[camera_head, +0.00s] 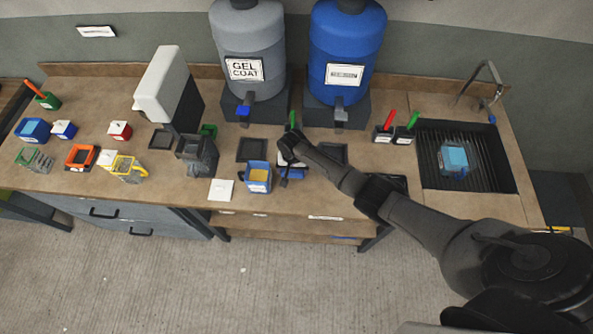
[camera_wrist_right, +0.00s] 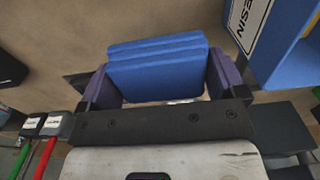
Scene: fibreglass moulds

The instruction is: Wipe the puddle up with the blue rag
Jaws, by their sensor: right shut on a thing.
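My right gripper (camera_head: 287,176) is low over the front middle of the bench, just right of the blue jug (camera_head: 258,177). In the right wrist view its two purple fingers (camera_wrist_right: 160,85) are shut on the blue rag (camera_wrist_right: 157,62), a thick folded pad held between them. In the head view only a little blue shows at the gripper, mostly hidden by the arm. I cannot make out the puddle in either view; the arm covers part of the bench. My left gripper is not in view.
The grey gel coat tank (camera_head: 247,40) and the blue tank (camera_head: 346,45) stand at the back. Right are cups with red and green handles (camera_head: 396,132) and a sink (camera_head: 430,180) holding a light-blue block. Several cups and tools crowd the left.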

